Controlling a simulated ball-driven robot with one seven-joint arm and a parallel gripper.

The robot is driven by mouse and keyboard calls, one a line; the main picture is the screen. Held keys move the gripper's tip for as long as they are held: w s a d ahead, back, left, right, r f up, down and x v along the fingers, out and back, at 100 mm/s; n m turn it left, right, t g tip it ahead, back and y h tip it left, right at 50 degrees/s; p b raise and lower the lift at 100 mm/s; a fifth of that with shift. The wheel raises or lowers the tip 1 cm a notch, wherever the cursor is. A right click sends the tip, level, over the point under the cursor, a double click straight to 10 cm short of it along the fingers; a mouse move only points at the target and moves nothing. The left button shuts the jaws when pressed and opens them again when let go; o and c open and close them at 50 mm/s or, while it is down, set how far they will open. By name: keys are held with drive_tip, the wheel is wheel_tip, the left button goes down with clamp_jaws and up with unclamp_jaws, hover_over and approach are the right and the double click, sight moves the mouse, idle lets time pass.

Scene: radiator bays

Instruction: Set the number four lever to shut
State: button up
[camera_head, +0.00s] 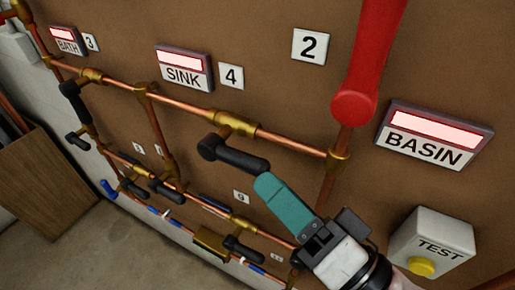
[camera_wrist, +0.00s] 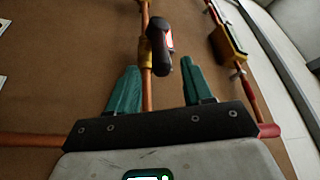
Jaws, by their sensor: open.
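The white sign with a black 4 (camera_head: 231,76) is beside the SINK plate (camera_head: 184,71) on the brown board. Below it, a black lever (camera_head: 240,157) stands out from a brass fitting (camera_head: 237,124) and looks roughly in line with the copper pipe. My gripper (camera_head: 266,182) has teal fingers and is just below the lever's right end; one finger hides the other here. In the wrist view my gripper (camera_wrist: 158,66) is open and empty. A black lever (camera_wrist: 160,40) is ahead, between the fingertips' directions. I cannot tell whether anything touches.
A thick red lever (camera_head: 363,65) hangs at upper right, close to the arm, near the number 2 sign (camera_head: 310,46). The BASIN plate (camera_head: 434,138) and a TEST box (camera_head: 432,244) with a yellow button are right. More pipes and black levers (camera_head: 165,190) lie lower left.

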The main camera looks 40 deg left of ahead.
sight(245, 162)
drive_tip(key=p+x, duration=0.1)
drive_tip(key=x, duration=0.5)
drive_tip(key=shift+a+p, duration=0.3)
drive_tip(key=shift+p, duration=0.1)
drive_tip(key=shift+c, duration=0.5)
clamp_jaws()
